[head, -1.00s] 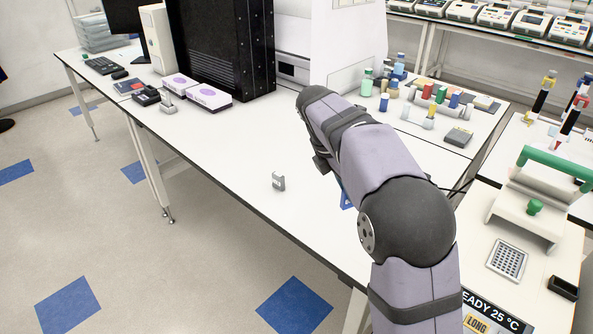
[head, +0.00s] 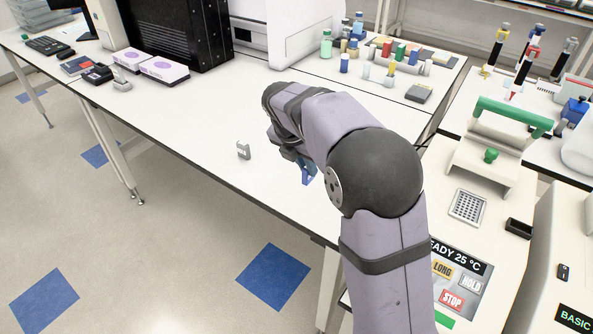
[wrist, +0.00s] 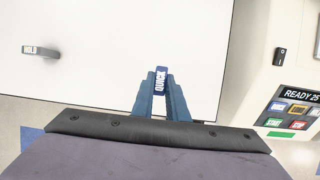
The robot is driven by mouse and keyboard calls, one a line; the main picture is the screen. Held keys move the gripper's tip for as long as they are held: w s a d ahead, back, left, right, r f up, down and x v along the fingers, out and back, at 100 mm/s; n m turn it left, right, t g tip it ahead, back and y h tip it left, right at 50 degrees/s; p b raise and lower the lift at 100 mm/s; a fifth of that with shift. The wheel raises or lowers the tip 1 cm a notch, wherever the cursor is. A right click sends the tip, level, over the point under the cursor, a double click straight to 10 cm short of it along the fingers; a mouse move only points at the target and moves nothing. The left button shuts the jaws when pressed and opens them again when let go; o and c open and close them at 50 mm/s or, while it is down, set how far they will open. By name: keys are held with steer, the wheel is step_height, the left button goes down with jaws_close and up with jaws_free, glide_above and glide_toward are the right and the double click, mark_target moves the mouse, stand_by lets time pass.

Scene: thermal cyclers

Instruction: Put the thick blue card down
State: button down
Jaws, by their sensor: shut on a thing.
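The thick blue card (wrist: 161,82), marked QUICK, stands between the blue fingers of my gripper (wrist: 160,76) in the wrist view. My gripper is shut on it, over the white bench near its edge. In the head view my gripper (head: 308,172) shows only as a bit of blue beneath my arm; the card cannot be told apart there. I cannot tell whether the card touches the bench.
A small grey block (head: 243,150) stands on the white bench (head: 200,125); in the wrist view the block (wrist: 42,50) reads HOLD. Bottles and tubes (head: 350,50) stand at the back. A thermal cycler (head: 470,285) is at right. The bench around the block is clear.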

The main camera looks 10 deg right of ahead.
mark_target(307, 184)
steer(key=shift+f+p, duration=0.35)
steer(key=shift+f, duration=2.95)
steer(key=shift+f, duration=0.1)
steer(key=c, duration=1.7)
jaws_free()
steer(key=shift+c, duration=0.2)
steer(key=b+v, duration=0.1)
steer(key=v, duration=1.1)
steer(key=s+d+f+m+g+y, duration=0.1)
steer(key=s+d+f+m, duration=0.1)
steer(key=s+f+m, duration=0.5)
steer(key=s+d+f+m+g+y, duration=0.2)
steer(key=s+f+m, duration=0.5)
steer(key=s+m, duration=1.1)
steer(key=shift+s+d+f+m, duration=0.2)
steer(key=shift+d+f+m, duration=0.1)
steer(key=shift+m, duration=0.7)
